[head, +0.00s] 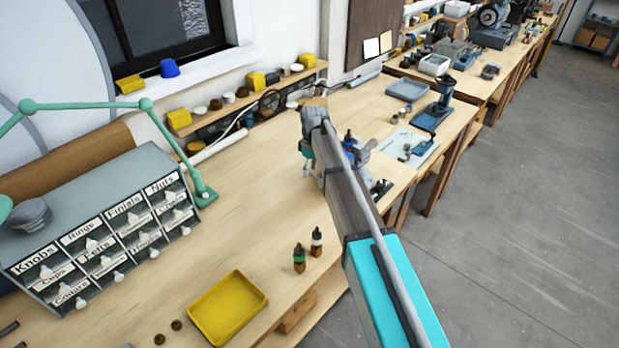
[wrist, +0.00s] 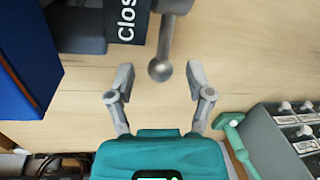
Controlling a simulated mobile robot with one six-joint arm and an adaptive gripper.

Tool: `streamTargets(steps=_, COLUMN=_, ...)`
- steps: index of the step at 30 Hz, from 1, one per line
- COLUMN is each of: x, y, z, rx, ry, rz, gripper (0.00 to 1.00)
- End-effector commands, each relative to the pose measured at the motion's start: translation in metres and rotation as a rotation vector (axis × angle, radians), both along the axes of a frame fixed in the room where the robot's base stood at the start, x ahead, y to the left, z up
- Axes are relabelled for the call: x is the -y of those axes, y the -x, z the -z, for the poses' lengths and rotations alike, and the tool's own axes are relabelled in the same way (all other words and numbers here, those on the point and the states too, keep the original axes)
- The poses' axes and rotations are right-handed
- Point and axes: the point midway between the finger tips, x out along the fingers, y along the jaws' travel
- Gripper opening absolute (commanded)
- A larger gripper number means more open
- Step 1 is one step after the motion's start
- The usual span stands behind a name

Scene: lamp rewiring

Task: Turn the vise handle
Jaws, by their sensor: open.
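In the wrist view the vise handle (wrist: 164,42) is a grey metal bar ending in a round ball knob. The ball lies between the two fingertips of my gripper (wrist: 160,78), with clear space on both sides. My gripper is open, and neither finger touches the handle. In the head view my arm hides most of the vise and gripper area.
A blue block-like thing (wrist: 22,60) stands left of the gripper in the wrist view. The labelled drawer cabinet (head: 100,230), a green lamp arm (head: 90,104), a yellow tray (head: 228,308) and two small bottles (head: 308,250) are on the bench. The bench middle (head: 245,195) is bare.

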Motion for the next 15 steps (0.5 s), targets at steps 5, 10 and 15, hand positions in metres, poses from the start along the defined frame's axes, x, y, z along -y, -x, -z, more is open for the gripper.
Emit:
streamTargets(steps=5, x=-0.0006, y=0.0014, z=0.0121, rx=0.0, ry=0.0, rz=0.0, gripper=0.67)
streamTargets(steps=10, x=-0.001, y=0.0019, z=0.0152, rx=0.0, ry=0.0, rz=0.0, gripper=0.67)
streamTargets(steps=15, x=-0.001, y=0.002, z=0.0153, rx=0.0, ry=0.0, rz=0.0, gripper=0.67)
